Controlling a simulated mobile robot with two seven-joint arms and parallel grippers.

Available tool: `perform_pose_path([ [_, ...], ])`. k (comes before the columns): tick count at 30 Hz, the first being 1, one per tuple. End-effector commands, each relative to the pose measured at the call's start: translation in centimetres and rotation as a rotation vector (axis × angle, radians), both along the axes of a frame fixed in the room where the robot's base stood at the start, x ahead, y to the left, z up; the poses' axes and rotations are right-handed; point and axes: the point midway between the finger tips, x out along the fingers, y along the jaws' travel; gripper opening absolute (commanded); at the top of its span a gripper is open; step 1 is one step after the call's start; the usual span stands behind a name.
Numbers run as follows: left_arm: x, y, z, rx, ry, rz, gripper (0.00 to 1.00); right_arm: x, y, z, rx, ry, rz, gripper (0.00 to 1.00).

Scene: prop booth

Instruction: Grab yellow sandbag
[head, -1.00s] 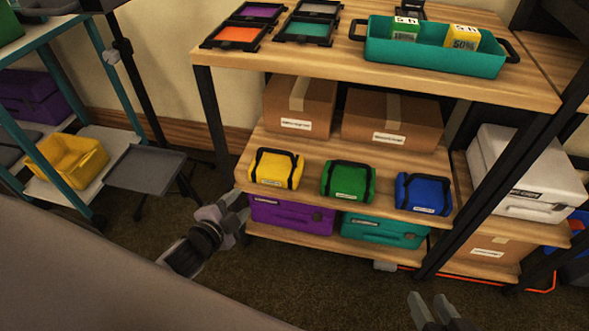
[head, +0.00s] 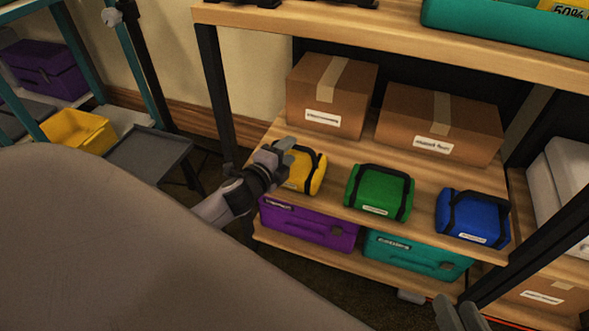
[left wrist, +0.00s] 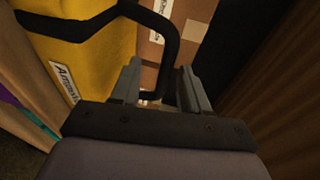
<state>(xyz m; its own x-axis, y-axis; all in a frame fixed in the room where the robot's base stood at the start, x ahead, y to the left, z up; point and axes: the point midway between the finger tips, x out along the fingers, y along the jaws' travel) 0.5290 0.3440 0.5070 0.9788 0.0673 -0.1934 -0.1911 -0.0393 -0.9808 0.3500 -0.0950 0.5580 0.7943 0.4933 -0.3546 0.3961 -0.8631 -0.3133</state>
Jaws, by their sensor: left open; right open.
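The yellow sandbag (head: 311,174) with black straps sits at the left end of the middle wooden shelf. My left gripper (head: 281,152) is at its left side and hides part of it in the head view. In the left wrist view, the yellow sandbag (left wrist: 95,65) fills the upper left. Its black handle (left wrist: 173,45) loops down between the fingers of my open left gripper (left wrist: 158,80); I cannot tell whether they touch it. My right gripper (head: 460,312) shows at the bottom edge of the head view, open and away from the shelf.
A green sandbag (head: 378,194) and a blue one (head: 473,217) sit to the right on the same shelf. Cardboard boxes (head: 330,95) stand behind. Purple (head: 310,226) and teal (head: 415,254) cases lie below. A black shelf post (head: 217,95) rises at the left.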

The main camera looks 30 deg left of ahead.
Motion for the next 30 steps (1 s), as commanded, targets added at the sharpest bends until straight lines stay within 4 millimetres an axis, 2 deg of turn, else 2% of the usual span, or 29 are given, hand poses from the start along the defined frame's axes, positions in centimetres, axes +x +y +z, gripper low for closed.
perform_pose_path([
  [10,4.1,-0.5,-0.2,0.001,-0.001,0.001,0.45,0.1,0.1,-0.4,0.007,-0.03,0.004,0.43],
  [21,4.8,-0.5,-0.3,-0.001,0.0,0.0,0.45,-0.1,-0.2,-0.1,-0.006,-0.048,-0.001,0.43],
  [23,4.7,-0.5,-0.3,-0.001,0.0,0.0,0.29,-0.1,-0.2,-0.1,-0.006,-0.048,-0.001,0.43],
  [25,4.7,-0.5,-0.3,-0.001,0.0,0.0,0.06,-0.1,-0.2,-0.1,-0.006,-0.048,-0.001,0.43],
  [26,4.7,-0.5,-0.2,-0.001,0.0,0.0,0.0,-0.1,-0.2,-0.1,-0.006,-0.048,-0.001,0.43],
  [30,4.7,-0.5,-0.2,-0.001,0.0,0.0,0.0,-0.1,-0.2,-0.1,-0.006,-0.048,-0.001,0.43],
])
